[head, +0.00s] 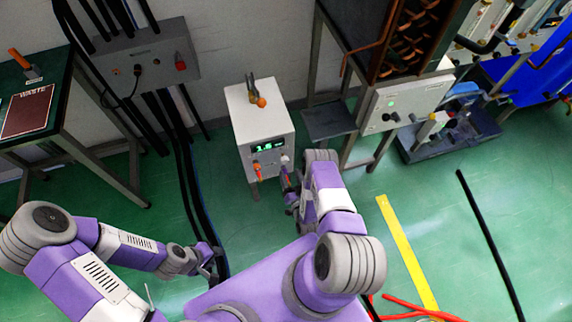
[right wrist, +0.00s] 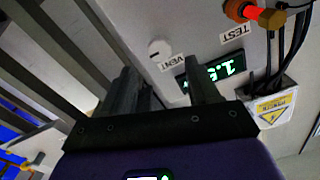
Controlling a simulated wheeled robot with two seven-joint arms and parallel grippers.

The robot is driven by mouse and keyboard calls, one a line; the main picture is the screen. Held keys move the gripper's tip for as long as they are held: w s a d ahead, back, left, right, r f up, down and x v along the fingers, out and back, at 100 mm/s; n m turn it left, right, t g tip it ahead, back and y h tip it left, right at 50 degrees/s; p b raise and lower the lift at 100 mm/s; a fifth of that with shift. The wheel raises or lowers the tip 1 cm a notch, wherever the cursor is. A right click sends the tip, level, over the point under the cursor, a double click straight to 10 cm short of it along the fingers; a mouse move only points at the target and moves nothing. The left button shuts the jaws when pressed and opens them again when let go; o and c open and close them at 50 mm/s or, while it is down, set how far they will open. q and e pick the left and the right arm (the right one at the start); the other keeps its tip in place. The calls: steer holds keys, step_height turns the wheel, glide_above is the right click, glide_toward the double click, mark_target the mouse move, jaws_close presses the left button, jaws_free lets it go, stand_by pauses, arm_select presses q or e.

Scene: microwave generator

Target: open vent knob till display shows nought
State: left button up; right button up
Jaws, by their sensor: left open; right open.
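The white vacuum unit (head: 258,115) stands on a stand near the wall. Its green-lit display (head: 268,145) seems to read about 1.6, with its end too small to read; it also shows tilted in the right wrist view (right wrist: 222,68), partly behind a finger. The pale vent knob (right wrist: 158,48), beside a VENT label (right wrist: 176,62), lies just beyond my right fingertips. My right gripper (right wrist: 160,66) is open, its fingers either side of the knob's line, apparently without touching it. In the head view my right gripper (head: 289,181) is at the unit's front. My left gripper (head: 210,262) is open and empty, low over the floor.
A red and orange fitting (right wrist: 256,15) with a TEST label sits beside the display. Black cables (right wrist: 290,55) run near it. An orange-tipped fitting (head: 260,101) is on the unit's top. A grey shelf (head: 328,121) stands to the right. Dark cables (head: 190,195) run down at left.

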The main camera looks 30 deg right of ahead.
mark_target(286, 162)
steer(key=b+x, duration=0.2)
steer(key=x, duration=0.4)
steer(key=shift+w+d, duration=0.1)
steer(key=shift+w, duration=0.1)
steer(key=c, duration=1)
steer(key=shift+c, duration=0.2)
